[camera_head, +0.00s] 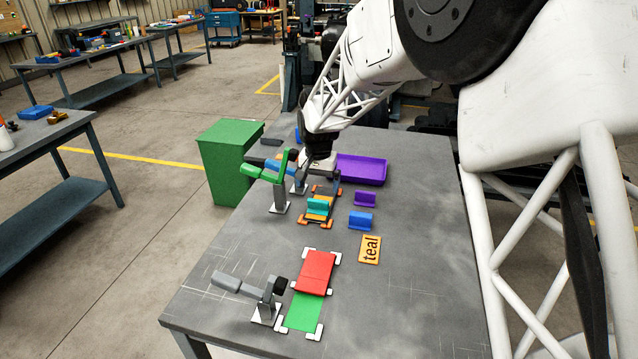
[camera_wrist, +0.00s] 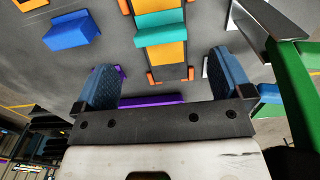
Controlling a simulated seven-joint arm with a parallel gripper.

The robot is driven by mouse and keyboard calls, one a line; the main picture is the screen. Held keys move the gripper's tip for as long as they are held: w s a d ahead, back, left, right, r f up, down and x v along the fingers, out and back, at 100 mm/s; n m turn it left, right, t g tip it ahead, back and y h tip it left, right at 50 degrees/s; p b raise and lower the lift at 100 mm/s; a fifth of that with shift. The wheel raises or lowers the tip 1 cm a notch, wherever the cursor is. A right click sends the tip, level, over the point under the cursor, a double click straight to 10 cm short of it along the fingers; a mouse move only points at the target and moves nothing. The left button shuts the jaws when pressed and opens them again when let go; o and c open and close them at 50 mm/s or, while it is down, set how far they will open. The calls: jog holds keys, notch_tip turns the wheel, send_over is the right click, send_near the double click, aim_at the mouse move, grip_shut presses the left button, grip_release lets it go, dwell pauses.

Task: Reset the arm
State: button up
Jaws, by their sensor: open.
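My gripper (camera_head: 319,167) is above the far part of the grey table, near the purple tray. In the wrist view its two blue fingers (camera_wrist: 164,66) are apart with nothing between them. A teal block (camera_head: 318,207) rests on an orange strip between orange corner pieces; it also shows in the wrist view (camera_wrist: 160,27), ahead of the fingers. A blue block (camera_head: 360,221) and a purple block (camera_head: 364,198) stand to its right. An orange card (camera_head: 370,249) reading "teal" lies nearer the front.
A grey-handled lever (camera_head: 240,289) and a green-handled lever (camera_head: 279,192) stand on the left. The purple tray (camera_head: 376,173) is behind; a green bin (camera_head: 228,165) is beside the table. The front right is clear.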

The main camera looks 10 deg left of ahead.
jog(key=s+d+r+t, duration=0.1)
jog(key=s+d+r, duration=0.65)
jog(key=d, duration=0.45)
jog(key=s+d+r, duration=0.7)
jog(key=s+d, duration=0.2)
jog(key=d, duration=0.3)
jog(key=s+d, duration=0.7)
jog(key=s, duration=0.5)
jog(key=s+d+t, duration=0.1)
jog(key=s+d, duration=0.6)
jog(key=s, duration=0.6)
jog(key=shift+s+d+f+t, duration=0.2)
jog(key=shift+s+f+t, duration=0.1)
jog(key=shift+f, duration=0.05)
